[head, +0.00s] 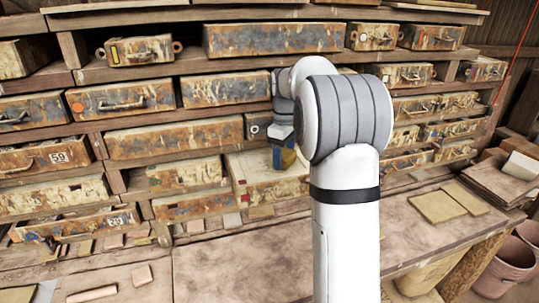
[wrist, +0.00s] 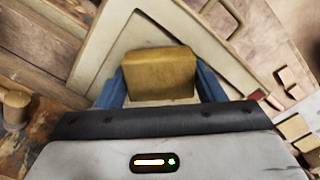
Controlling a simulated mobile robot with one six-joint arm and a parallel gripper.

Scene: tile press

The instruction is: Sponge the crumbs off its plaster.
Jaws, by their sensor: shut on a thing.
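My gripper (wrist: 160,80) is shut on a yellow-brown sponge (wrist: 160,68), with a blue finger on each side of it. In the head view the blue fingers of my gripper (head: 284,152) point down, and a sliver of the sponge (head: 290,158) shows beside them. Below is a pale, cream plaster block (head: 268,186) with a red mark on its front. In the wrist view the plaster's pale rim (wrist: 112,36) frames a beige face behind the sponge. I cannot tell whether the sponge touches it. I cannot make out crumbs on the visible face.
Shelves of rusty, paint-worn drawers (head: 266,38) rise behind the bench. Small clay pieces (wrist: 286,78) lie right of the plaster in the wrist view. Flat tan squares (head: 437,207), a stack of boards (head: 492,180) and pink buckets (head: 508,268) are at the right. The front bench (head: 240,265) is largely clear.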

